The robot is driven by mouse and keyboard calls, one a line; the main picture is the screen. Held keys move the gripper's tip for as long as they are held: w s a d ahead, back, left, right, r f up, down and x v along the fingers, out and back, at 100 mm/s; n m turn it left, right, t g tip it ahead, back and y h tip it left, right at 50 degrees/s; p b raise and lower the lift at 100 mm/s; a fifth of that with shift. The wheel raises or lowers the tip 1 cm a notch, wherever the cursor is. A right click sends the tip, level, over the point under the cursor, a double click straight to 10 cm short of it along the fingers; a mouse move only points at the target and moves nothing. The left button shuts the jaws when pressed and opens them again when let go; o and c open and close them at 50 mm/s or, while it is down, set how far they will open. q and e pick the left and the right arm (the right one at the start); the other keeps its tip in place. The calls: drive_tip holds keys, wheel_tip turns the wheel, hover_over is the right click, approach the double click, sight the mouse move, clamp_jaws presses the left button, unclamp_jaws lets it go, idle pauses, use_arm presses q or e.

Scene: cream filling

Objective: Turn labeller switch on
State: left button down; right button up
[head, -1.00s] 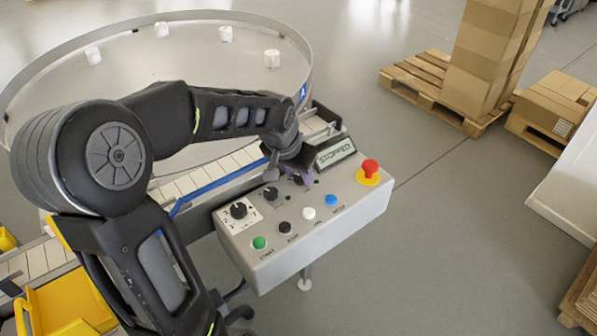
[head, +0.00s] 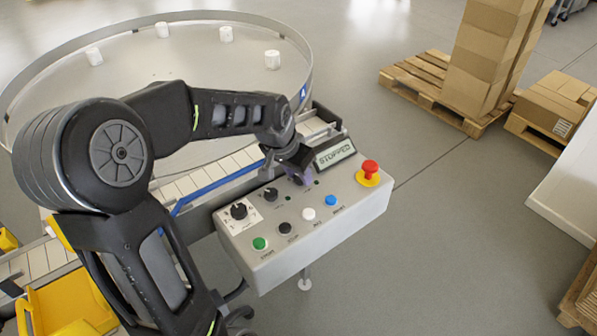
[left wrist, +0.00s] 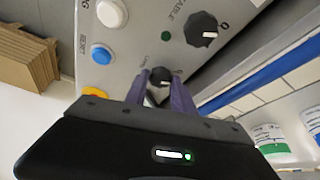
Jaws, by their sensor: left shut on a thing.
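The labeller switch is a small black rotary knob (left wrist: 160,75) on the grey control panel (head: 350,205), with a partly hidden label beside it. In the left wrist view, it sits between the two purple fingertips of my left gripper (left wrist: 160,92), which is shut on it. In the head view, my left gripper (head: 300,178) comes down on the panel just below the display (head: 335,153), which reads STOPPED, and hides the switch. Another black knob (head: 270,194), labelled TABLE in the wrist view (left wrist: 202,28), is next to it. My right gripper is not in view.
The panel also carries a black knob on a white plate (head: 239,210), green (head: 259,243), black (head: 285,228), white (head: 309,213) and blue (head: 331,200) buttons, and a red emergency stop (head: 370,167). A conveyor (head: 205,178) and round table (head: 190,60) lie behind.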

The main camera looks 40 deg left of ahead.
use_arm(q)
drive_tip(key=shift+a+m, duration=0.1)
drive_tip(key=shift+m, duration=0.5)
drive_tip(key=shift+m+h, duration=0.5)
drive_tip(key=shift+m, duration=0.3)
drive_tip(key=m+h+b, duration=0.1)
drive_tip(key=m, duration=0.1)
drive_tip(key=m+b, duration=0.2)
drive_tip(key=shift+w+a+f+m+g+h, duration=0.2)
drive_tip(key=shift+m+g+h, duration=0.1)
drive_tip(key=shift+h, duration=0.1)
drive_tip(key=shift+a+r+m+g+h+b, duration=0.1)
drive_tip(key=shift+m+g+h+b, duration=0.15)
drive_tip(key=shift+m, duration=0.65)
drive_tip(key=shift+r+m+g+h+b, duration=0.15)
drive_tip(key=shift+m+g+b, duration=0.2)
drive_tip(key=shift+m, duration=0.55)
drive_tip(key=c, duration=1.1)
unclamp_jaws()
drive_tip(key=shift+o, duration=0.2)
